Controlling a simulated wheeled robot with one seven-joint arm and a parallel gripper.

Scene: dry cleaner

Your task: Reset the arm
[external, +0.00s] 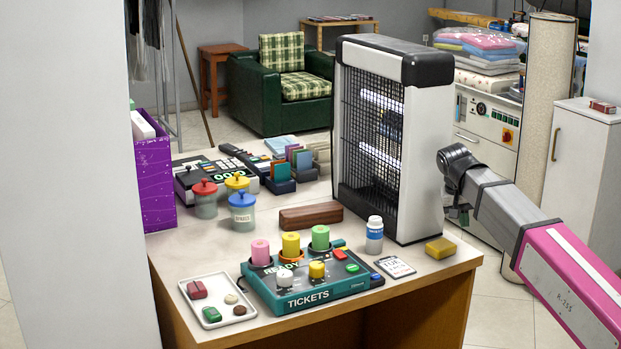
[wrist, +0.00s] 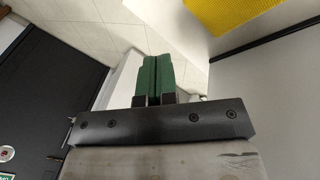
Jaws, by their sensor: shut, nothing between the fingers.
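My arm (external: 505,215) enters from the right edge in the external view, with a pink and white link and a grey link. Its wrist end is beside the right side of the white and black heater-like unit (external: 425,150). The fingers are mostly hidden there. In the wrist view my gripper (wrist: 155,62) shows two green finger pads pressed together, with nothing between them. The table (external: 420,275) lies to the left of and below the wrist.
A teal TICKETS box (external: 305,300) with coloured rolls stands at the table front. A white bottle (external: 374,238) and a yellow block (external: 440,248) are near the right edge. A tall beige post (external: 540,120) and a white cabinet (external: 585,165) stand behind the arm.

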